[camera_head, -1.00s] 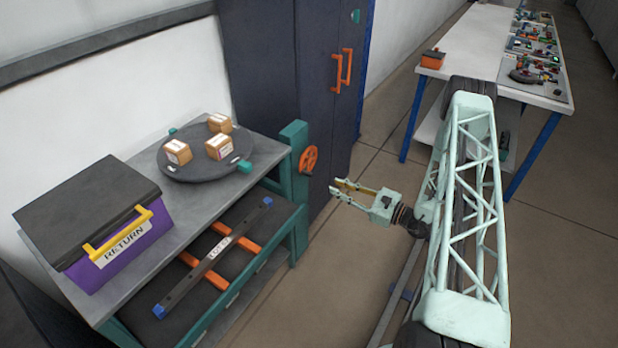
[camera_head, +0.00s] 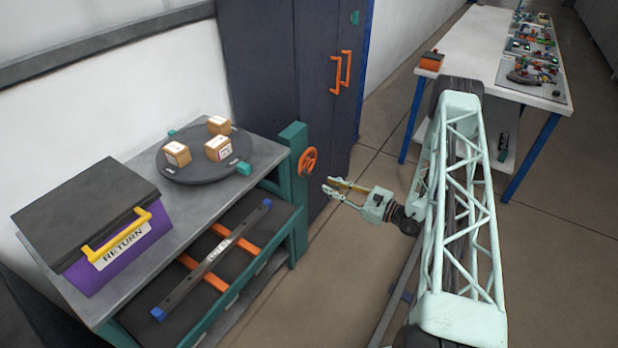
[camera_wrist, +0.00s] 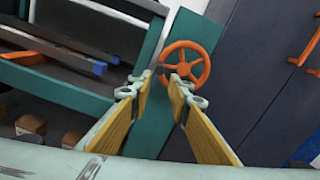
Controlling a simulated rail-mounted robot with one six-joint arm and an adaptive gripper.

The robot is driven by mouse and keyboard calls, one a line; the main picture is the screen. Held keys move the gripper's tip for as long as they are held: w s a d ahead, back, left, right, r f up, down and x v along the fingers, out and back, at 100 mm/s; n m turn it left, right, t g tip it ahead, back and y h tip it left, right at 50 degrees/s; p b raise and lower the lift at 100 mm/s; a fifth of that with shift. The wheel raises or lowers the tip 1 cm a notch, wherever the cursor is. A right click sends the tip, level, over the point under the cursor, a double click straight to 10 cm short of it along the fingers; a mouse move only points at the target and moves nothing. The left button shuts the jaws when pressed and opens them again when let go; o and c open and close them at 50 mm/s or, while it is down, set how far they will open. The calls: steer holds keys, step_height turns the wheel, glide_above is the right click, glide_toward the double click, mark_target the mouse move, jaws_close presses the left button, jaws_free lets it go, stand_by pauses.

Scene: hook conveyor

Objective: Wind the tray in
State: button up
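An orange spoked handwheel (camera_head: 307,161) is mounted on the teal post (camera_head: 293,150) at the right end of the workbench. In the wrist view the handwheel (camera_wrist: 185,65) shows just beyond my fingertips. My gripper (camera_head: 329,185) is open and empty, a short way right of the wheel and apart from it. The sliding tray (camera_head: 262,241) is a dark shelf under the bench top. A grey bar with blue ends (camera_head: 213,258) and orange crosspieces lie on it.
A purple RETURN box (camera_head: 120,254) with a dark lid and a round dark turntable (camera_head: 190,172) holding three small cartons stand on the bench top. A dark cabinet (camera_head: 270,70) with orange handles stands behind the wheel. Open floor lies to the right.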

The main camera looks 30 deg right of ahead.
mark_target(309, 176)
steer(key=shift+b+x, duration=0.3)
steer(key=shift+x, duration=5.1)
steer(key=shift+c, duration=0.2)
jaws_close()
